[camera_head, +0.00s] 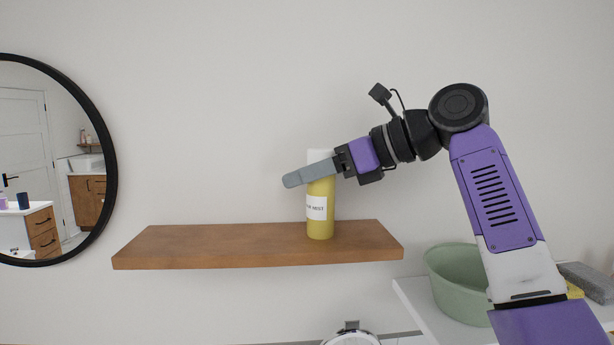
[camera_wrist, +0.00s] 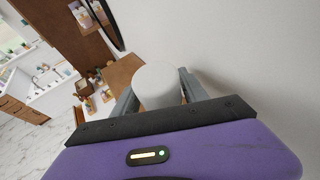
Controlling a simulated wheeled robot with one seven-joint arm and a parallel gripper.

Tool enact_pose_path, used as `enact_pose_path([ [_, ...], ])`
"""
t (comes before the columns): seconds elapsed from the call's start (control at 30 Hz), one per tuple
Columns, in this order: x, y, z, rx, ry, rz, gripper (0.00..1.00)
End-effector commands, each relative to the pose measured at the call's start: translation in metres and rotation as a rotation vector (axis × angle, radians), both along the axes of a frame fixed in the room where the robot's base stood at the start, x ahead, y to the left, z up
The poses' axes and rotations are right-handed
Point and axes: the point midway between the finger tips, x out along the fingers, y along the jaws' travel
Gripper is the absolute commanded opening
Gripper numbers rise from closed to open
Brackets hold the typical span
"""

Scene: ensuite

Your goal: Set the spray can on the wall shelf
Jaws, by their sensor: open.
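The yellow spray can (camera_head: 320,226) with a white cap and a white label stands upright on the brown wooden wall shelf (camera_head: 220,247), towards its right end. My gripper (camera_head: 293,180) is at the height of the can's upper part, and one grey finger crosses in front of it. In the wrist view the can's white cap (camera_wrist: 158,84) sits between the two open fingers of my gripper (camera_wrist: 160,90). Whether a finger touches the can cannot be told. Part of the can's upper body is hidden behind the finger.
A round black-framed mirror (camera_head: 112,150) hangs left of the shelf. A green basin (camera_head: 450,285) stands on a white surface (camera_head: 412,295) at lower right, with a grey item (camera_head: 588,282) beside it. The shelf's left and middle are clear.

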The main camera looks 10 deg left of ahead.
Motion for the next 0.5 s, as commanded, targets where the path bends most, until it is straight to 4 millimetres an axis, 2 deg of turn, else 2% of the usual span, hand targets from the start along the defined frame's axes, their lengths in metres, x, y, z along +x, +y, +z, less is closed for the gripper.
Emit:
enact_pose_path([
  [0.5,-0.021,-0.085,0.033,0.002,-0.001,-0.002,0.51],
])
